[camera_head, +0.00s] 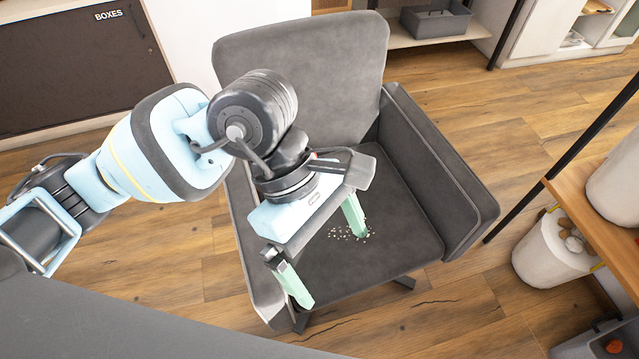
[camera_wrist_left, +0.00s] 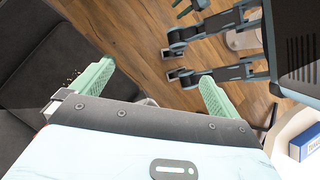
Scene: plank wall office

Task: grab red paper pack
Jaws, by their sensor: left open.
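I cannot make out a red paper pack in either view. My left gripper (camera_head: 330,264) hangs over the seat of a grey armchair (camera_head: 408,250), with its two green fingers spread apart and nothing between them. In the left wrist view the same open gripper (camera_wrist_left: 157,72) has wooden floor behind the gap and dark chair fabric at the left. Part of the seat is hidden by my left arm and gripper. My right gripper is not in view.
Pale crumbs (camera_head: 340,233) lie on the seat. A wooden shelf (camera_head: 590,225) and a white container (camera_head: 545,252) stand at the right. A small red thing (camera_head: 614,346) shows at the bottom right. A blue box (camera_wrist_left: 305,142) shows in the wrist view.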

